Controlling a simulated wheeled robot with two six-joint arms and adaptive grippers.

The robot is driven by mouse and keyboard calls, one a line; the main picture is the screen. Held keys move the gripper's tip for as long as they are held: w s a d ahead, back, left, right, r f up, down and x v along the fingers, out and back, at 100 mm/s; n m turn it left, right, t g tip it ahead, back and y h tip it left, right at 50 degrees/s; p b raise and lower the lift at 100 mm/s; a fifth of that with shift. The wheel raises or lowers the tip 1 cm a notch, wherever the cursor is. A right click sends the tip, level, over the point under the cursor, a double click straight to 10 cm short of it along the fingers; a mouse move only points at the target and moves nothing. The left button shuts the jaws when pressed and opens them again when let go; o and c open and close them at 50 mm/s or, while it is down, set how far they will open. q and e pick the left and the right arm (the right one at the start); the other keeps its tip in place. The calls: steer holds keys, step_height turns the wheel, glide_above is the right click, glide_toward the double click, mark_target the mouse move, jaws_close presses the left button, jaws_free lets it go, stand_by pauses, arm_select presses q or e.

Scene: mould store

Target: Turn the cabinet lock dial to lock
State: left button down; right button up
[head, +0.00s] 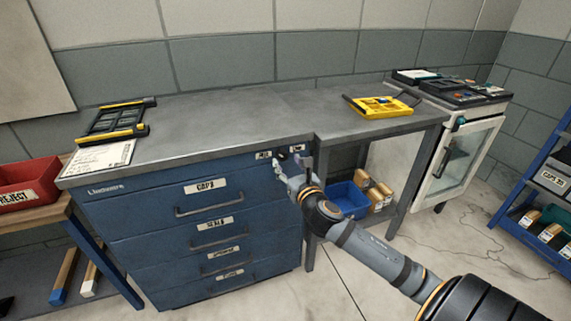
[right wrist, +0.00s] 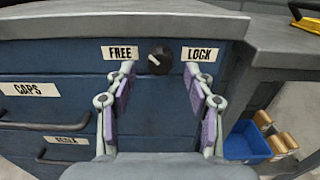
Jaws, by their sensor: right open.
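The lock dial (right wrist: 160,57) is a round black knob on the top front rail of the blue cabinet (head: 190,227). Its pale pointer mark is on its left side, toward the FREE label (right wrist: 120,53). The LOCK label (right wrist: 199,54) is on the dial's right. In the head view the dial (head: 282,156) is small and partly hidden by my right gripper (head: 290,168). In the right wrist view my right gripper (right wrist: 163,78) is open and empty, its two fingers below and to either side of the dial, apart from it. My left gripper is not in view.
The grey worktop (head: 210,120) overhangs the dial. Drawer handles (head: 210,210) stick out below it. A blue bin (head: 347,199) is under the bench at right. A red bin (head: 28,183) stands at the left. The floor in front is clear.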

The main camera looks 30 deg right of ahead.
mark_target(282, 155)
steer(key=shift+x, duration=1.35)
steer(key=shift+c, duration=0.2)
jaws_close()
